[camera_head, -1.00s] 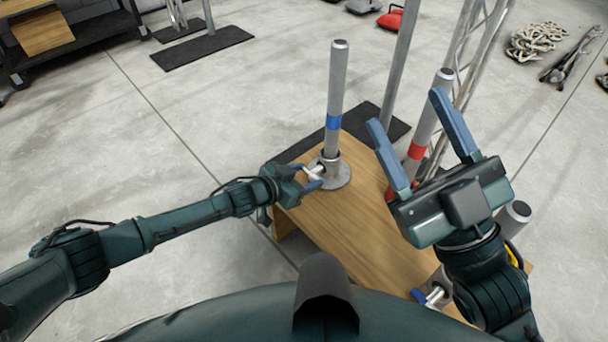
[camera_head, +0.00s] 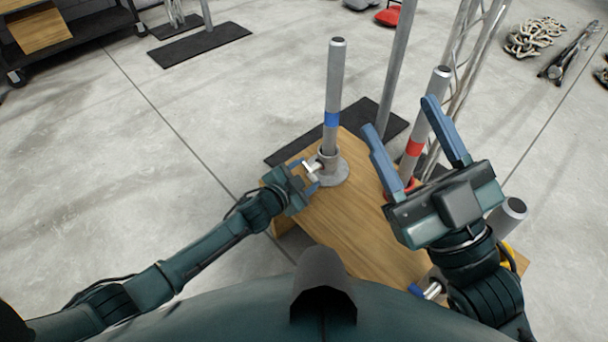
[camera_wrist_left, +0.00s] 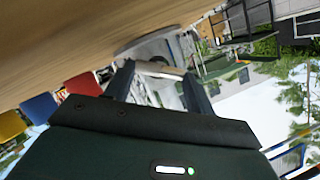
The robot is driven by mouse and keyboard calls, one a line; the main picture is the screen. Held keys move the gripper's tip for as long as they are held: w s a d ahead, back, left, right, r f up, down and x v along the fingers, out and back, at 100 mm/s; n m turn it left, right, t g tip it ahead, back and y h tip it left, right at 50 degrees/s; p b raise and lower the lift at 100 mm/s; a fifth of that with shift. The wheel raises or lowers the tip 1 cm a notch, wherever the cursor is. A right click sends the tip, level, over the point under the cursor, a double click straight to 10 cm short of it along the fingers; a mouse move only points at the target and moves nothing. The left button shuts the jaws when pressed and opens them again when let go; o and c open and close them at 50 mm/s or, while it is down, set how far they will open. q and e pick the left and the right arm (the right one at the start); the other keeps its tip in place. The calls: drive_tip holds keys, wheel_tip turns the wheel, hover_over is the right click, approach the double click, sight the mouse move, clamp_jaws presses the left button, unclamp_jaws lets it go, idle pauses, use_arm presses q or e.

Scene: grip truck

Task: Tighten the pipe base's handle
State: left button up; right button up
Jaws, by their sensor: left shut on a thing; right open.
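A grey pipe (camera_head: 335,90) with a blue band stands upright in a round metal base (camera_head: 335,172) on the wooden board. The base's handle (camera_head: 311,167) sticks out to the left, toward my left gripper. My left gripper (camera_head: 309,174) is shut on the handle. In the left wrist view, the handle (camera_wrist_left: 158,70) lies between the fingertips, with the round base (camera_wrist_left: 150,47) just beyond. My right gripper (camera_head: 412,118) is open and empty, raised over the right part of the board, in front of the red-banded pipe.
The wooden board (camera_head: 345,225) has bare room in its middle. A red-banded pipe (camera_head: 434,95) stands behind my right gripper, and another pipe (camera_head: 508,212) is to its right. A truss and a grey pole rise behind. A black mat (camera_head: 290,152) lies on the floor.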

idle(0.4)
use_arm(q)
drive_tip(key=o, duration=1)
drive_tip(key=shift+s, duration=0.1)
